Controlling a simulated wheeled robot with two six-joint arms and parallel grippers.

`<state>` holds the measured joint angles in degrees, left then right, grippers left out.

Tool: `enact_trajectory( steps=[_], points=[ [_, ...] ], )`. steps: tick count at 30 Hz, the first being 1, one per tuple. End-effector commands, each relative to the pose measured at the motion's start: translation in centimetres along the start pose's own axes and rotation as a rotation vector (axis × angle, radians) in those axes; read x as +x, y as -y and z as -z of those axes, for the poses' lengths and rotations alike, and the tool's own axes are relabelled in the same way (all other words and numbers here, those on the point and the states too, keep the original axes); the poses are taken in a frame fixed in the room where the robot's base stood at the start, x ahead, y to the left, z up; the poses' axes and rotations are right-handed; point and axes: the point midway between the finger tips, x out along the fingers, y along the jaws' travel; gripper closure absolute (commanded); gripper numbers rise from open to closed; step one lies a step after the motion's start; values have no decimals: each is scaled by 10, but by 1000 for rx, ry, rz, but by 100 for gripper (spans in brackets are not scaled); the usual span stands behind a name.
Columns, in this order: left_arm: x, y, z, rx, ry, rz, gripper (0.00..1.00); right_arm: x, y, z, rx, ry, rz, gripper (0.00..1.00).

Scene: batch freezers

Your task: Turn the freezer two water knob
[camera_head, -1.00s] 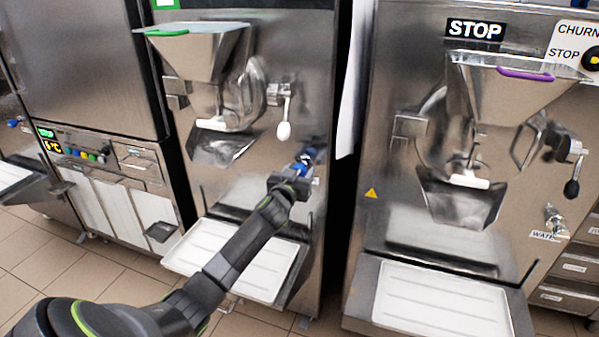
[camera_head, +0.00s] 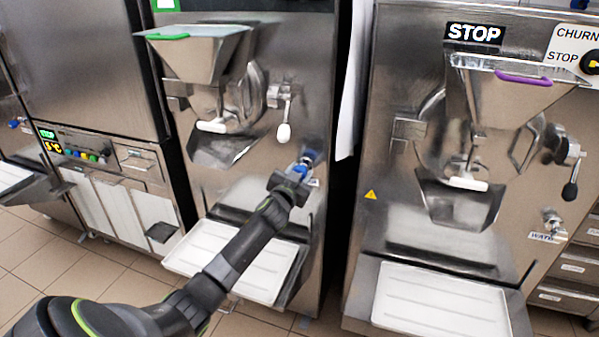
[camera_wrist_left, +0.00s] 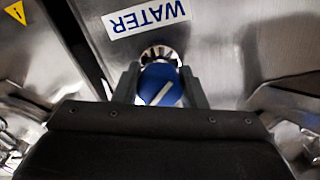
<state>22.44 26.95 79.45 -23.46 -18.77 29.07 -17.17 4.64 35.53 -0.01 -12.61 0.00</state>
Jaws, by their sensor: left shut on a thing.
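The blue water knob (camera_head: 308,157) is on the front of the middle freezer, below its white-tipped lever. It also shows in the left wrist view (camera_wrist_left: 158,82), with a white stripe running slantwise across its face. A WATER label (camera_wrist_left: 146,18) is beside it, upside down in that view. My left gripper (camera_head: 301,168) is shut on the knob, with one finger on each side of it in the left wrist view (camera_wrist_left: 159,88). Part of the knob is hidden by the gripper in the head view. My right gripper is not in view.
A white tray (camera_head: 215,240) sits below the knob, under my left arm. The lever (camera_head: 284,125) hangs just above the gripper. Another freezer with a STOP sign (camera_head: 474,33) stands to the right, with its own tray (camera_head: 440,300). A dark gap separates the two machines.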

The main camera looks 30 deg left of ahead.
Motion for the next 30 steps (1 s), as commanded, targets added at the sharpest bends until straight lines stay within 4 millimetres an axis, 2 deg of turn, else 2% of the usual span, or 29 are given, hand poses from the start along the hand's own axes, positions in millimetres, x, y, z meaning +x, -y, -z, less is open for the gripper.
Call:
enact_trajectory(
  steps=[15,21,30],
  points=[
    [0,1,1,474,2,-1,85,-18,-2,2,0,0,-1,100],
    [0,1,1,609,2,-1,85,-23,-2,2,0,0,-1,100],
    [0,1,0,722,1,-1,85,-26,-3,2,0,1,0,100]
  ],
)
